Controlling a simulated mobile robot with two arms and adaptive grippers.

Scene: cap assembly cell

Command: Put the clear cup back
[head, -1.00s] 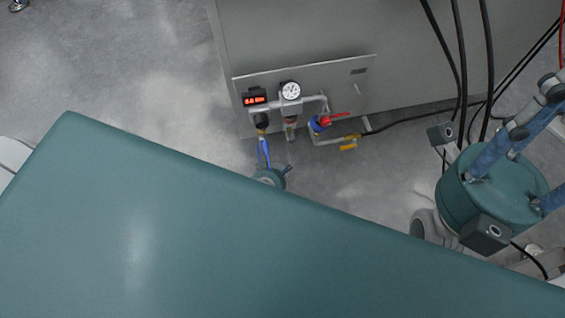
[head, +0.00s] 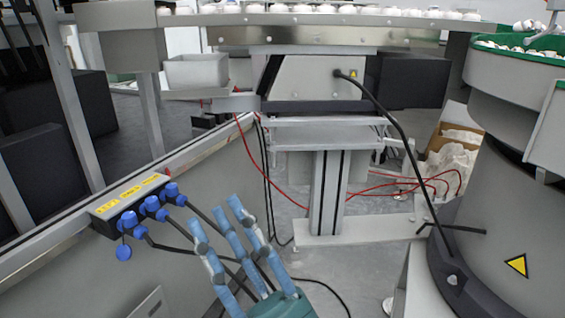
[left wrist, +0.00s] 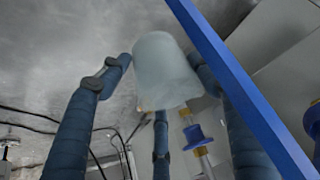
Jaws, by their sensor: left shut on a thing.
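The clear cup (left wrist: 165,72) shows pale and translucent in the left wrist view. My left gripper (left wrist: 160,82) has its blue fingers around the cup and is shut on it. The left gripper and cup do not show in the head view. My right gripper (head: 232,212) points up at the bottom middle of the head view. Its blue fingers are spread, with nothing between them. The place where the cup belongs cannot be made out.
A blue bar (left wrist: 238,85) runs close to the right of the cup. In the head view, a box with blue fittings (head: 128,208) stands left of my right gripper. A grey feeder (head: 505,205) stands at right. A raised track (head: 300,37) with white caps crosses the top.

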